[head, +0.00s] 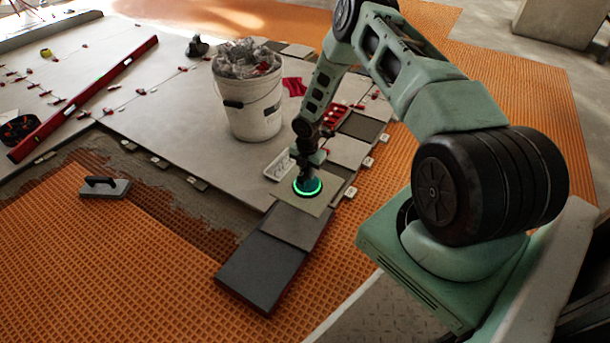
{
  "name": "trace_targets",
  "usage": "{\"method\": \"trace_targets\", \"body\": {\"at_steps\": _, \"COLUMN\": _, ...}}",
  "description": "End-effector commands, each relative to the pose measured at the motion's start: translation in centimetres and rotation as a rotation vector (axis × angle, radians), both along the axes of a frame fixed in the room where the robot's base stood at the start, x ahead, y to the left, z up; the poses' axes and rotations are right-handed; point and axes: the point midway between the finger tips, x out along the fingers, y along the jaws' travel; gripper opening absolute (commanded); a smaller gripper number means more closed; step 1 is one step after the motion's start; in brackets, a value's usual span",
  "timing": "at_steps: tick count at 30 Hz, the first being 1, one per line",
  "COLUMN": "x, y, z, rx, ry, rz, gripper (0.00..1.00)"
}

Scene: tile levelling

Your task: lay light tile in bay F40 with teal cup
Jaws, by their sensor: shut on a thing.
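My gripper (308,160) points down at the middle of the view and is shut on the teal cup (308,188), a round suction cup with a glowing green ring. The cup's face is down on a light tile (322,206), near the edge of the laid floor. I cannot tell whether this tile rests in a bay or is held slightly above. Small bay tags (350,193) stand along the edges, too small to read, so I cannot pick out F40.
A grey tile (293,227) and a dark tile (262,266) lie in front of the cup. A white bucket (249,115) full of crumpled wrap stands behind left. A trowel (105,187) lies on the orange mat (100,260). A red level (90,95) lies on the laid floor.

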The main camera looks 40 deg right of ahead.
Motion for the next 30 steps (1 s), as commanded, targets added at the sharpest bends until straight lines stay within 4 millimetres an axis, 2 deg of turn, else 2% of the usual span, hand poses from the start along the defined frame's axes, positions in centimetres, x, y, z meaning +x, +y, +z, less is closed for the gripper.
{"method": "trace_targets", "body": {"at_steps": 1, "x": 0.3, "y": -0.8, "z": 0.0, "rx": -0.002, "ry": -0.005, "rz": -0.007, "gripper": 0.00}}
{"method": "trace_targets", "body": {"at_steps": 30, "x": 3.9, "y": -11.0, "z": -0.2, "rx": -0.003, "ry": -0.005, "rz": -0.006, "gripper": 0.00}}
